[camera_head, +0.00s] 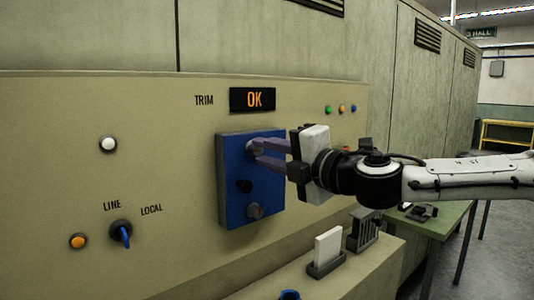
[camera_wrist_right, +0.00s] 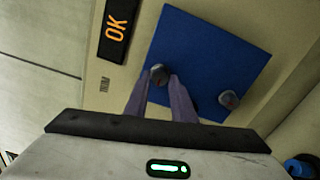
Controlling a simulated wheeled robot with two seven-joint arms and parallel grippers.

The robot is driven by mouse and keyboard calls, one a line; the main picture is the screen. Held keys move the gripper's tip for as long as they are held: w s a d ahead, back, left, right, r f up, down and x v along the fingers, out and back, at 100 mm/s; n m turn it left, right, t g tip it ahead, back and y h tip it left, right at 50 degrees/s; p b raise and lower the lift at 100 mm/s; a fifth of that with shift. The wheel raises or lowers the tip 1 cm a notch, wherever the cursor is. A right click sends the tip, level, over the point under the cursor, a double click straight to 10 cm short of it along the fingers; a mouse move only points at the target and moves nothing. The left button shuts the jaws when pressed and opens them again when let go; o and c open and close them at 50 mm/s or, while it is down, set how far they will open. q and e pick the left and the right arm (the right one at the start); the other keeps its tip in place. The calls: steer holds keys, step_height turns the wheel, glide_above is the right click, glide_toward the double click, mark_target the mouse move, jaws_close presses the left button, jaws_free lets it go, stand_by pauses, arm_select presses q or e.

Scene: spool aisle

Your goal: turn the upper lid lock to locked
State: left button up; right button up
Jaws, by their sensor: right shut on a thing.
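A blue box (camera_head: 235,190) is mounted on the beige panel, and it also shows in the right wrist view (camera_wrist_right: 205,50). The upper lid lock (camera_wrist_right: 159,72) is a grey round knob near the box's upper edge. My right gripper (camera_head: 254,153) reaches in from the right and is shut on this lock, with a purple finger on either side of it. The fingers partly hide the lock in the head view, and I cannot read which way it is turned. My left gripper is not in view.
A display (camera_head: 253,99) reading OK is above the box. A blue-handled LINE/LOCAL switch (camera_head: 122,234) and an orange button (camera_head: 78,241) are at the left. A ledge below holds a white block (camera_head: 327,246) and a dark slotted holder (camera_head: 364,231).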

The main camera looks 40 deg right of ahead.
steer(key=o, duration=1.1)
steer(key=shift+c, duration=0.2)
steer(key=shift+s, duration=0.1)
steer(key=shift+s+d+r, duration=0.1)
steer(key=shift+s, duration=1.05)
steer(key=s+b, duration=0.2)
steer(key=s, duration=0.6)
steer(key=shift+d+b, duration=0.3)
steer(key=shift+b, duration=0.05)
steer(key=shift+w, duration=0.1)
